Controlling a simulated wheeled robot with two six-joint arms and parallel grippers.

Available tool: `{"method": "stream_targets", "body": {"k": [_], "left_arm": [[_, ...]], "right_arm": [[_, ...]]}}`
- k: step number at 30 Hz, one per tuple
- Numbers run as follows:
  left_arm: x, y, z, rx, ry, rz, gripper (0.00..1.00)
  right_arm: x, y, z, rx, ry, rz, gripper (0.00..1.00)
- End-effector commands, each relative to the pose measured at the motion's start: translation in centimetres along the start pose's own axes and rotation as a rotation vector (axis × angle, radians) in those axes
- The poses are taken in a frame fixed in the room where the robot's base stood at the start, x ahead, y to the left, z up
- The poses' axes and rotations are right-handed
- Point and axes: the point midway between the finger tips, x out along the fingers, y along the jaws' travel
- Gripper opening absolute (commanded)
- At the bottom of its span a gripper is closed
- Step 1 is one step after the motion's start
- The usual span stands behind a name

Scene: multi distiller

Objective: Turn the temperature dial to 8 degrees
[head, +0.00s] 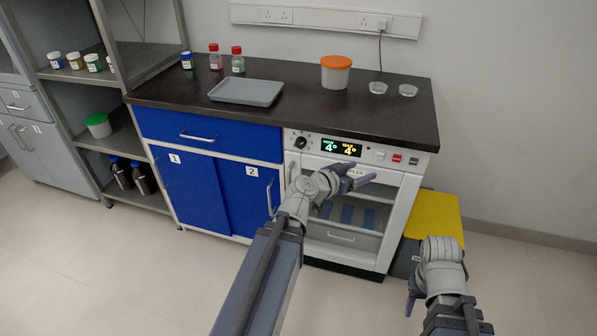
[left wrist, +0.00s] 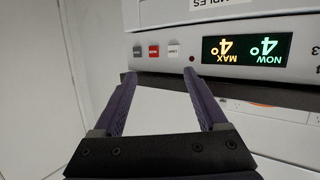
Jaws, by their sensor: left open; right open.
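The temperature dial (head: 300,142) is a black knob at the left end of the white control panel on the small fridge. The display (head: 341,147) beside it reads NOW 4° and MAX 4°; it shows upside down in the left wrist view (left wrist: 247,49). My left gripper (head: 360,180) is in front of the fridge, below the display and right of the dial. In the left wrist view its purple fingers (left wrist: 165,100) are apart with nothing between them. The dial is outside that view. My right gripper (head: 412,298) is low at the right, away from the fridge.
The panel also has a white, a red and a dark button (head: 397,158). The dark worktop (head: 290,105) above holds a grey tray (head: 247,92), bottles and an orange-lidded tub (head: 336,74). A yellow-lidded bin (head: 434,215) stands right of the fridge. The floor in front is clear.

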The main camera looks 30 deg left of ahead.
Motion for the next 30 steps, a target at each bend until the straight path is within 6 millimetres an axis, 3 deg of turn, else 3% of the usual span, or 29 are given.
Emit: {"method": "stream_targets", "body": {"k": [1, 3, 6, 10, 14, 20, 30], "left_arm": [[-0.2, -3.6, 2.1, -0.004, 0.067, -0.085, 0.75], [-1.4, -7.7, 2.4, -0.004, 0.144, -0.195, 0.75], [-3.4, -12.5, 3.2, -0.007, 0.216, -0.336, 0.75], [-5.7, -16.8, 4.3, -0.016, 0.263, -0.469, 0.75], [-7.0, -18.8, 4.8, -0.021, 0.279, -0.538, 0.75], [-7.3, -19.3, 4.6, -0.021, 0.283, -0.554, 0.75], [-4.8, -20.8, 3.9, -0.021, 0.282, -0.551, 0.75]], "right_arm": [[3.4, -0.3, -0.2, 0.000, 0.000, 0.001, 0.50], [5.3, -0.5, -0.3, -0.001, 0.000, 0.001, 0.50], [7.3, -0.7, -0.4, -0.001, 0.000, 0.002, 0.50], [8.9, -0.9, -0.5, -0.001, 0.000, 0.003, 0.50], [9.5, -0.9, -0.6, -0.001, 0.000, 0.004, 0.50], [9.4, -0.9, -0.6, -0.001, 0.000, 0.004, 0.50], [9.4, -0.9, -0.6, -0.001, 0.000, 0.004, 0.50]]}}
